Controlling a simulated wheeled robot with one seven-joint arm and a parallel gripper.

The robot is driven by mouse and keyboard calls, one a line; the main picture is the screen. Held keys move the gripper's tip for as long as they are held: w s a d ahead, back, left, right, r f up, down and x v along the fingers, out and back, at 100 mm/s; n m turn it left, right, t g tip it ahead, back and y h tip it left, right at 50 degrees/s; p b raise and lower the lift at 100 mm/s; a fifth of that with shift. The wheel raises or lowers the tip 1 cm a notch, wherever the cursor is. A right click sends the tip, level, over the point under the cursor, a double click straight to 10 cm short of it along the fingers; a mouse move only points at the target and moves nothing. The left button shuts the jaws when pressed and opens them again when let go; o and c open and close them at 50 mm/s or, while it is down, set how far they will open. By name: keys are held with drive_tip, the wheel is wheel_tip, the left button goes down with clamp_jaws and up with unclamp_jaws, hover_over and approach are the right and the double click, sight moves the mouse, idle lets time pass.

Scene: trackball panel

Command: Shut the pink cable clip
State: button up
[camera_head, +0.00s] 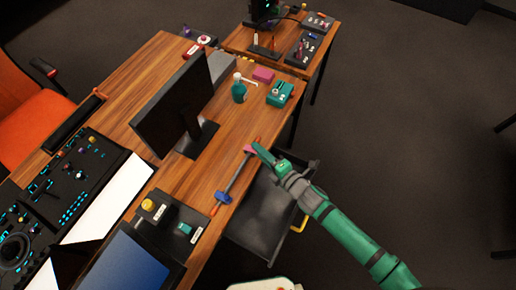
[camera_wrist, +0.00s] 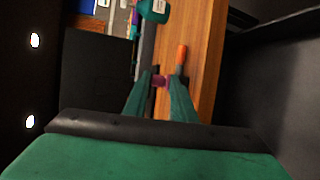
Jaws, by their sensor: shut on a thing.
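The pink cable clip (camera_head: 248,148) sits near the right edge of the wooden desk, at the upper part of a dark rod with orange ends. In the wrist view the clip (camera_wrist: 160,81) is a small pink-purple piece between my fingertips. My gripper (camera_head: 257,147) reaches in from the right, and its green fingers are shut on the clip. In the wrist view the gripper (camera_wrist: 161,84) shows from behind, with a finger on each side of the clip. My fingers hide part of it, so I cannot tell how far its jaw is open.
A blue clip (camera_head: 222,197) is on the lower part of the rod. A monitor (camera_head: 172,108) stands to the left. A teal bottle (camera_head: 239,90), a teal box (camera_head: 280,94) and a pink block (camera_head: 263,75) stand farther back. A dark chair (camera_head: 262,215) is below the desk edge.

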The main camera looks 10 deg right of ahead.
drive_tip(key=shift+d+f+t+y, duration=0.25)
drive_tip(key=shift+f+t+y, duration=0.05)
drive_tip(key=shift+t, duration=0.2)
drive_tip(key=shift+s+f, duration=0.15)
drive_tip(key=shift+f, duration=0.1)
